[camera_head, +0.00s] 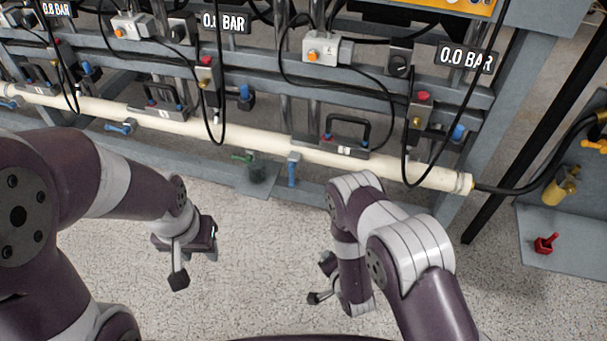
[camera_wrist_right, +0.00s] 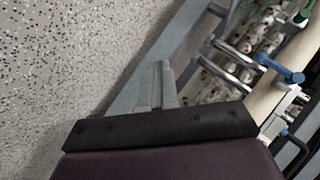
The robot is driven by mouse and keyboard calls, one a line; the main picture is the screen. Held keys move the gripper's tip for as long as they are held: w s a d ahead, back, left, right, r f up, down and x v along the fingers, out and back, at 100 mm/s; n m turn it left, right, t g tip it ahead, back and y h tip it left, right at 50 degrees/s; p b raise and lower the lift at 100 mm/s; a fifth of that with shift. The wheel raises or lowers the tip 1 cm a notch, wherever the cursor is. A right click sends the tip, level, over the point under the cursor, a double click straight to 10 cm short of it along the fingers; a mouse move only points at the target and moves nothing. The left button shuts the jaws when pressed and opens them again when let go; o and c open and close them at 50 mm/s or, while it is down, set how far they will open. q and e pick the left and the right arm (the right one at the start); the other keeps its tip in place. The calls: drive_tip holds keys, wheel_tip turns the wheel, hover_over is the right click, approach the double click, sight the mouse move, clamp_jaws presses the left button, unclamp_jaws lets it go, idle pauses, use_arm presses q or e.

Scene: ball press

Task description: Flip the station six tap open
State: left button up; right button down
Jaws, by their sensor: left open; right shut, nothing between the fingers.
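A cream pipe (camera_head: 260,141) runs across the rack, with small taps along its lower side. A blue-handled tap (camera_head: 292,170) hangs below the pipe near the middle, its handle pointing down in the picture. It seems to be the blue handle (camera_wrist_right: 279,68) at the upper right of the right wrist view. Station numbers are too small to read surely, so I cannot tell which tap is six. My right gripper (camera_head: 322,281) is below and right of this tap, apart from it; its closed fingers (camera_wrist_right: 160,86) hold nothing. My left gripper (camera_head: 194,262) is open and empty over the floor.
A green-handled tap (camera_head: 242,157) sits left of the blue one, above a dark cup (camera_head: 257,172). Another blue tap (camera_head: 121,127) is farther left. Black handles (camera_head: 347,132) and hanging cables stand above the pipe. A grey plate (camera_head: 575,225) with a red piece (camera_head: 545,243) lies right.

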drive_tip(key=w+r+m+t+y, duration=0.1)
drive_tip(key=w+r+m+t, duration=0.1)
drive_tip(key=r, duration=0.3)
drive_tip(key=w+a+r+m+t+y, duration=0.1)
drive_tip(key=w+r+m+t, duration=0.1)
drive_tip(key=r+m+t, duration=0.2)
drive_tip(key=shift+w+r+t, duration=0.4)
drive_tip(key=shift+r+t, duration=0.2)
drive_tip(key=shift+r, duration=0.25)
drive_tip(key=b, duration=0.5)
approach(291, 176)
drive_tip(key=w+d+f, duration=0.2)
drive_tip(key=w+d, duration=0.1)
drive_tip(key=w, duration=0.2)
drive_tip(key=w+a+b, duration=0.2)
drive_tip(key=a, duration=0.1)
drive_tip(key=shift+a, duration=0.2)
